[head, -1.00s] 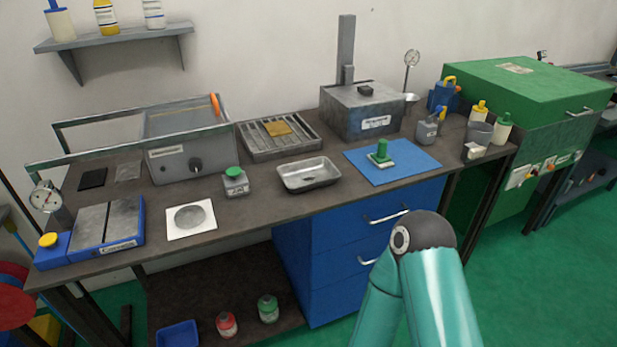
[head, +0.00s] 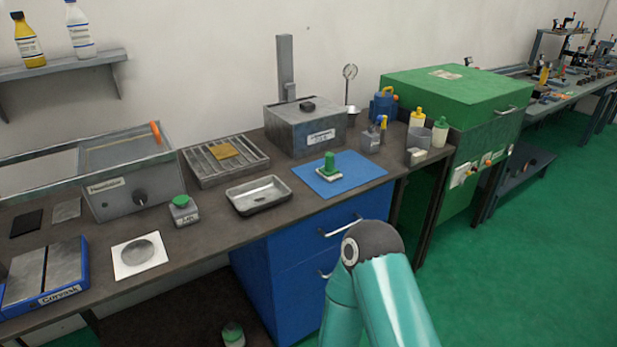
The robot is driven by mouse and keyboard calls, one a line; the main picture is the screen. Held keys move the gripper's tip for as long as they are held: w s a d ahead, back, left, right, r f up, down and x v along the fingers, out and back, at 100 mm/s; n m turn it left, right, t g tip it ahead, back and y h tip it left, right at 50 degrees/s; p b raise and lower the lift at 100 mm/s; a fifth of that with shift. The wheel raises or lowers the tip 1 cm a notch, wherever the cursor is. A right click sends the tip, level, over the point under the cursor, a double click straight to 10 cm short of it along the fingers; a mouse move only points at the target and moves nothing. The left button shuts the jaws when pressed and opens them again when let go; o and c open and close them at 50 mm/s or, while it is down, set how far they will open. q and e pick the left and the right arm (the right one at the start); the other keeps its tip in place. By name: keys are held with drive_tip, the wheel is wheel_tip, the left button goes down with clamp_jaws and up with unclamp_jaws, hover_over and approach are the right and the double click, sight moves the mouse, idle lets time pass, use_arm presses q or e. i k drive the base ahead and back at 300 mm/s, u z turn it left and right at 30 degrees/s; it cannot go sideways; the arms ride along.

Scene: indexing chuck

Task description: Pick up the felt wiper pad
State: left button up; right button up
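A small block with a pale base and an upright green handle (head: 329,167) stands on a blue mat (head: 350,184) at the right part of the bench; it looks like the felt wiper pad. Neither of my grippers is in view. Only a teal arm of mine with a dark joint shows at the bottom centre, in front of the blue drawers, apart from the pad. Nothing covers the pad.
A metal tray (head: 259,209) sits left of the mat, and a grey lidded box (head: 305,131) stands behind it. Bottles and a cup (head: 419,138) stand to the right. A slatted rack (head: 208,178) with a tan piece lies further left. The bench front edge runs below the mat.

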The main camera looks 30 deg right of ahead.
sight(328, 172)
drive_tip(key=z, duration=0.1)
drive_tip(key=k, duration=1)
drive_tip(key=z, duration=1.35)
drive_tip(key=i, duration=2.35)
drive_tip(key=z, duration=1.15)
drive_tip(key=i, duration=0.2)
drive_tip(key=u, duration=3)
